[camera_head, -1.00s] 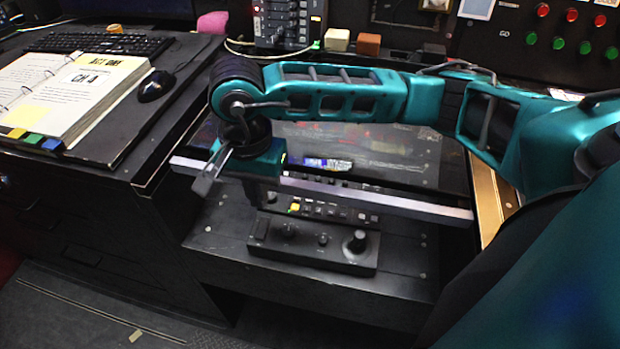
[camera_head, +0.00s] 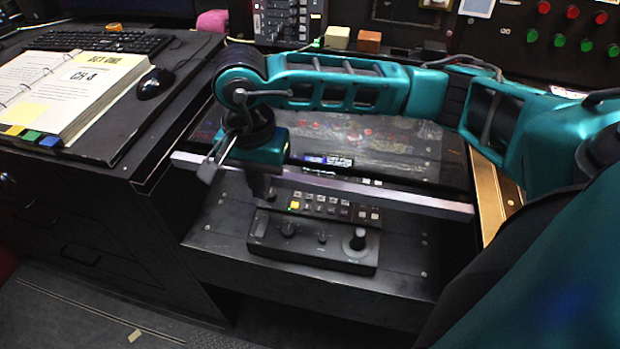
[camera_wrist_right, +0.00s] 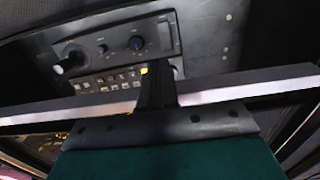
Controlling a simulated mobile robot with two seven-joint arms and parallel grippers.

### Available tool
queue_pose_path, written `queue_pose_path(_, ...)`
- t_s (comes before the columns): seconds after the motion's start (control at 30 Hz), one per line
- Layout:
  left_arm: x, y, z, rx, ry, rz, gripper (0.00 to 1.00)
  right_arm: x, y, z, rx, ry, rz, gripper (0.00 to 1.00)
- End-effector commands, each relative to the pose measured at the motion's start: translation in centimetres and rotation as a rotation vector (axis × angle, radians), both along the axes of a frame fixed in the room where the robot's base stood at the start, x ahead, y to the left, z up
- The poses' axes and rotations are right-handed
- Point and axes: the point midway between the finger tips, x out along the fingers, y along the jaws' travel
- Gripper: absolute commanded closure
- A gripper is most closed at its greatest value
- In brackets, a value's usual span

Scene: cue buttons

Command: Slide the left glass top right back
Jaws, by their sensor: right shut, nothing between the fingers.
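The glass top (camera_head: 400,150) is a dark, reflective pane with a pale metal bar (camera_head: 375,194) along its front edge. The bar also crosses the wrist view (camera_wrist_right: 225,92). My right gripper (camera_head: 263,188) is shut and empty, fingers pointing down at the near side of the bar, left of its middle. The fingers overlap the bar and seem to be against it; exact contact is hard to tell. In the wrist view the dark fingers (camera_wrist_right: 157,88) cross in front of the bar. My right arm hides part of the glass's back. My left gripper is out of view.
A control box (camera_head: 312,243) with knobs and a row of small buttons (camera_head: 335,207) lie on the dark surface before the bar. A desk with an open binder (camera_head: 65,95) and a mouse (camera_head: 155,83) stands at left. A brass-coloured strip (camera_head: 492,195) borders the right.

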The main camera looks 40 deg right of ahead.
Motion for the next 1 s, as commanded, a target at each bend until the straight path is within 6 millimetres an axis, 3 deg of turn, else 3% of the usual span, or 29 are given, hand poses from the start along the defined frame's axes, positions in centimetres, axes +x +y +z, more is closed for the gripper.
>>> queue_pose_path(1.0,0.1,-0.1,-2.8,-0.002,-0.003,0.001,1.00,4.8,-5.6,0.0,-0.005,-0.005,-0.007,1.00)
